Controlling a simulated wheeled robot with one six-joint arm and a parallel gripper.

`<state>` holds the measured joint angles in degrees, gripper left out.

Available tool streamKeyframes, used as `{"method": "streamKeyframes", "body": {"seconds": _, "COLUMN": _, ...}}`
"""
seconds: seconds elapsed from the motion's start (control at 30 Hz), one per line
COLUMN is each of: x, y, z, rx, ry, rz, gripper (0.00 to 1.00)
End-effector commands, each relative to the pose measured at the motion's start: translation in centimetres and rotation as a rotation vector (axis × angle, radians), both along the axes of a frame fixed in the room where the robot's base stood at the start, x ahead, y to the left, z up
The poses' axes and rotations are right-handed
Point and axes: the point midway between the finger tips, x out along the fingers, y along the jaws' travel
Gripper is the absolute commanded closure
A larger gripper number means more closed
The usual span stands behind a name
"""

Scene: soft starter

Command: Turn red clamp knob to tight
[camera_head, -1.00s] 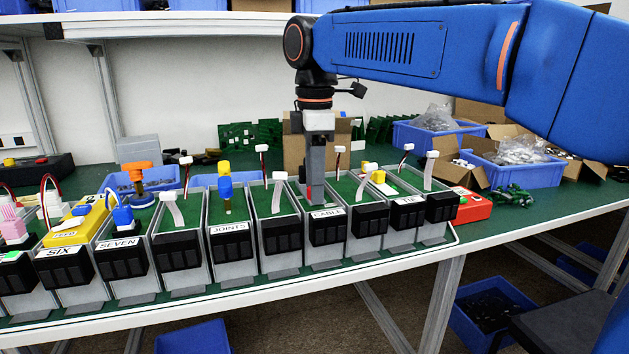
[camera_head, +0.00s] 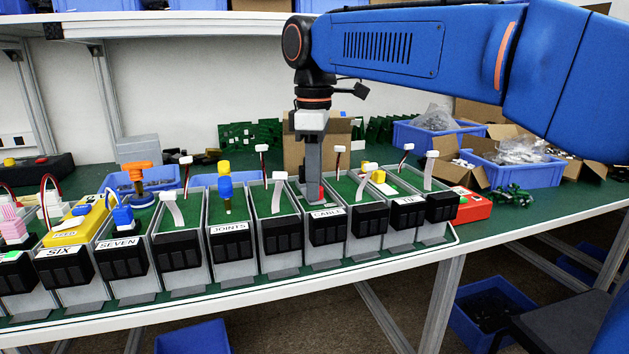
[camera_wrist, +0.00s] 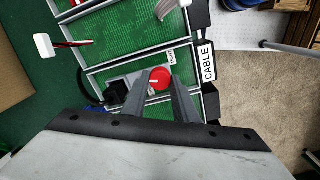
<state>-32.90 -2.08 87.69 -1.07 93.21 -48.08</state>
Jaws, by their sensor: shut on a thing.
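The red clamp knob (camera_wrist: 160,78) is a round red disc with a pale mark on its face, on a grey fixture in the green-floored unit labelled CABLE (camera_wrist: 207,62). My gripper (camera_wrist: 162,82) has its two grey fingers on either side of the knob, closed on it. In the head view my gripper (camera_head: 313,180) points straight down into the CABLE unit (camera_head: 327,228). Only a small red part of the knob (camera_head: 322,191) shows there beside the fingers. A small label on the fixture, near the knob, is too small to read.
A row of similar units stands close on both sides, with white connectors on upright leads, including one behind the gripper (camera_head: 340,150). A yellow-and-blue piece (camera_head: 225,185) stands in the JOINTS unit. A cardboard box (camera_head: 295,150) is behind. A red device (camera_head: 472,205) lies at the right.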

Motion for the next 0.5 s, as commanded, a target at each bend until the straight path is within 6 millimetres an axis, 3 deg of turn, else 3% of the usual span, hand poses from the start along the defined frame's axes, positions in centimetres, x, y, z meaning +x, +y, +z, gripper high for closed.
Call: {"method": "streamKeyframes", "body": {"seconds": 0.5, "x": 0.12, "y": 0.01, "z": 0.05, "rx": 0.0, "ry": -0.001, "rz": -0.491, "gripper": 0.96}}
